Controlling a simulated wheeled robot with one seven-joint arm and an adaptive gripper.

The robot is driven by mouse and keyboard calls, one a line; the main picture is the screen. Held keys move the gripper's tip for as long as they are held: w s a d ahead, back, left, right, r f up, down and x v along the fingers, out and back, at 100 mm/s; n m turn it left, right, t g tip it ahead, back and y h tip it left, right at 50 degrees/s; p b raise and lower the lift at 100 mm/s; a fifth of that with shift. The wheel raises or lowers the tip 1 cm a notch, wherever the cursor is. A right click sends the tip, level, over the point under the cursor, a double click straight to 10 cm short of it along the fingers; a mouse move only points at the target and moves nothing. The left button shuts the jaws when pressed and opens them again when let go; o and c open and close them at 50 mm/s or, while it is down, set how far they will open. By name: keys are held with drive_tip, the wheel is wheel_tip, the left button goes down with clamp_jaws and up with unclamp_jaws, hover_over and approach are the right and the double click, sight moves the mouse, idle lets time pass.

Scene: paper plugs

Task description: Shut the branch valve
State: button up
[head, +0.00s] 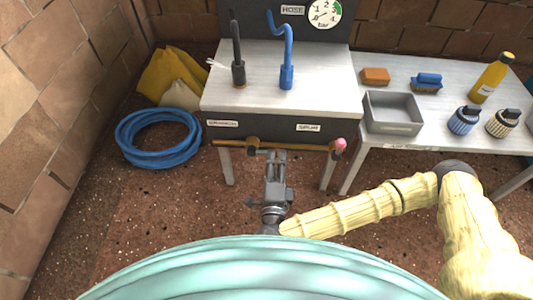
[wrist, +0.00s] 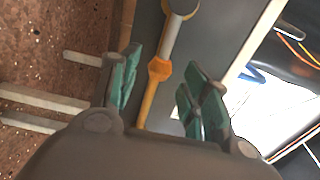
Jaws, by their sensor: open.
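Two plates mark the front panel under the steel worktop: a left one (head: 222,123) that seems to read BRANCH, and a right one (head: 308,127) that seems to read SPUR. Below them runs a thin brass-coloured bar (head: 232,142) with a pink knob (head: 340,146) at its right end. Which part is the branch valve's handle I cannot tell. My gripper (head: 275,156) is open just in front of the bar's middle. In the wrist view, its teal fingers (wrist: 160,78) stand apart on either side of an orange rod with a hex collar (wrist: 159,69) and grey end (wrist: 172,30); contact is unclear.
A black spout (head: 238,65) and a blue spout (head: 287,75) stand on the worktop, before a pressure gauge (head: 324,13). A grey tray (head: 392,114) and bottle (head: 491,78) sit on the right table. A blue hose coil (head: 158,137) lies on the floor at left.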

drive_tip(key=shift+w+p, duration=0.35)
drive_tip(key=shift+w, duration=0.75)
drive_tip(key=shift+c, duration=0.2)
drive_tip(key=c, duration=0.7)
